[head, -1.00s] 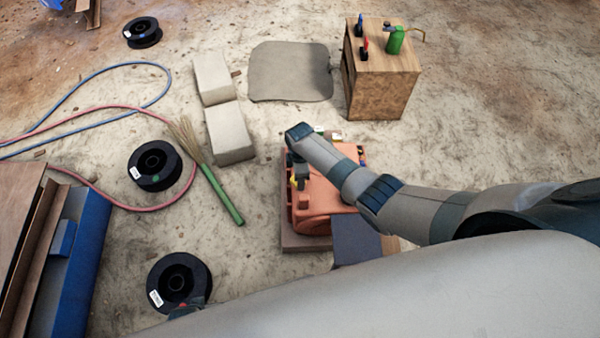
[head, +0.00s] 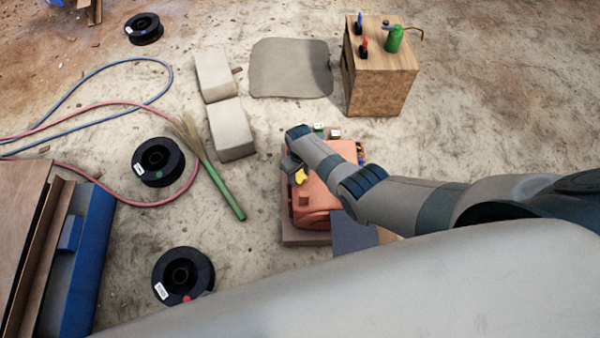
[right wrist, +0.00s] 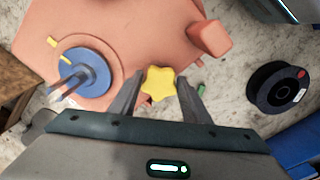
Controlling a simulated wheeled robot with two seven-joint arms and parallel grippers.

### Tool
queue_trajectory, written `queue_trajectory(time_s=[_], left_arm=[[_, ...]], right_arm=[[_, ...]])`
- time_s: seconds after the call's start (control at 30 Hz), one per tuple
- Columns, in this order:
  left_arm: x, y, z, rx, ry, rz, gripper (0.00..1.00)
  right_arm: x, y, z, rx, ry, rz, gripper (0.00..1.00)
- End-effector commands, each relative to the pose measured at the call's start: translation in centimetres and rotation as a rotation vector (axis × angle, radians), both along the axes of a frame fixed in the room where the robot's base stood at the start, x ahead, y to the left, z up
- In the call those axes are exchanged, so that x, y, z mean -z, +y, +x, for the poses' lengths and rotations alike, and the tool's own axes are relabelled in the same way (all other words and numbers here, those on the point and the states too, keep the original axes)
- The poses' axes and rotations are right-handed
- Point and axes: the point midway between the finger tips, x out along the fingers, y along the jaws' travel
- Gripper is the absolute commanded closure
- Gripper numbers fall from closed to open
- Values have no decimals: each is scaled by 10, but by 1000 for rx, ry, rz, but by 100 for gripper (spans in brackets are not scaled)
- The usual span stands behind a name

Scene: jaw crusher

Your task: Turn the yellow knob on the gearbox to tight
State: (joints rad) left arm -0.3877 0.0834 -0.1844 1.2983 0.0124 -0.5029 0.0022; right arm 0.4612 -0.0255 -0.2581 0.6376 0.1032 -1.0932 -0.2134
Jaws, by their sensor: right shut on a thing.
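The orange gearbox (head: 314,207) sits on a low base on the floor in front of me. Its yellow knob (head: 300,176) shows at its left side, partly covered by my right gripper (head: 293,170). In the right wrist view the star-shaped yellow knob (right wrist: 159,84) lies between the two fingers of my right gripper (right wrist: 160,92), which is shut on it. Any tight marking is not visible. My left gripper is not in view.
A blue disc with a shaft (right wrist: 82,74) is on the gearbox beside the knob. A green-handled broom (head: 221,189) and black spools (head: 158,161) lie to the left. A wooden crate (head: 378,88) with tools stands behind on the right.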

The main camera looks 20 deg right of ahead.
Motion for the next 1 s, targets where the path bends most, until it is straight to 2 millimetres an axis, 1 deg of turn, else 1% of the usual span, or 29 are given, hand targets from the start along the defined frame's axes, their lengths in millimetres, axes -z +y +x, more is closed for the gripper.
queue_trajectory(time_s=[0.2,0.4,0.6,0.93,0.97,1.0], left_arm=[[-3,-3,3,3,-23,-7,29],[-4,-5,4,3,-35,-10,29],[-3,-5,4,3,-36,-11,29],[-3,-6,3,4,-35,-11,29],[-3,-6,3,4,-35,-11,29],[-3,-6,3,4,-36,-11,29]], right_arm=[[-1,2,-1,155,2,1,79],[0,2,0,238,0,1,79],[0,2,0,270,-1,1,79],[0,2,0,271,-1,1,79],[0,2,0,271,-1,1,52],[0,2,0,271,-1,1,43]])
